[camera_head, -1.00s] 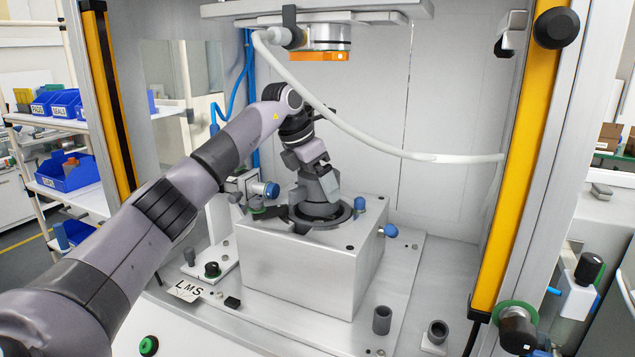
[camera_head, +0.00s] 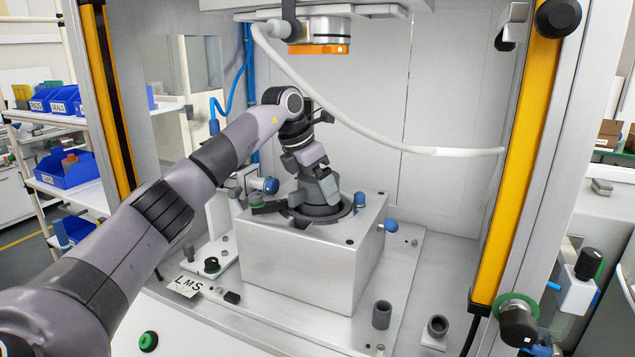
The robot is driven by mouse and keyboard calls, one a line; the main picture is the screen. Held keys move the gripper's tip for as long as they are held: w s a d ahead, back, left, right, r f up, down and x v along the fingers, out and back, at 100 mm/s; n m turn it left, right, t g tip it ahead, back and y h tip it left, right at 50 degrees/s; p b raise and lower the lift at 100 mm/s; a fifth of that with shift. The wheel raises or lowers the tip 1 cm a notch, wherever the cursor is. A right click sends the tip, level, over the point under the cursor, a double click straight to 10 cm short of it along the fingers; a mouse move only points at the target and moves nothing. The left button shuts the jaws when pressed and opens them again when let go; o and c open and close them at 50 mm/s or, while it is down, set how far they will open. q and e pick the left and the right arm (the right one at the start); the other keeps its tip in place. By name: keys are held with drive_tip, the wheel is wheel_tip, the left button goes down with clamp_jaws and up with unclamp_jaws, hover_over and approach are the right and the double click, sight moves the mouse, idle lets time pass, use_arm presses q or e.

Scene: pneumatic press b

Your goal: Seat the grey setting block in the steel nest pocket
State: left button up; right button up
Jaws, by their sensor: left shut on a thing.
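The steel nest (camera_head: 308,262) is a large block on the press bed, with a dark round ring (camera_head: 348,214) around the pocket on its top face. My left gripper (camera_head: 320,206) points down at the pocket and is shut on the grey setting block (camera_head: 322,211). The block shows only as a dark grey piece below the fingers, inside the ring. The gripper and wrist hide much of it, so I cannot tell whether it rests on the pocket floor. My right gripper is not in view.
Blue knobs (camera_head: 391,226) stick out of the nest's side and top. The orange-rimmed press head (camera_head: 319,48) hangs above, with a white hose (camera_head: 370,138) drooping across. Two grey cylinders (camera_head: 381,315) stand at the front right. Yellow-fronted posts (camera_head: 520,160) flank the opening.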

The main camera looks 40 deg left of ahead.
sight(305, 178)
use_arm(q)
drive_tip(key=shift+f, duration=0.8)
drive_tip(key=o, duration=1)
drive_tip(key=shift+b+v, duration=0.45)
drive_tip(key=shift+v, duration=3.15)
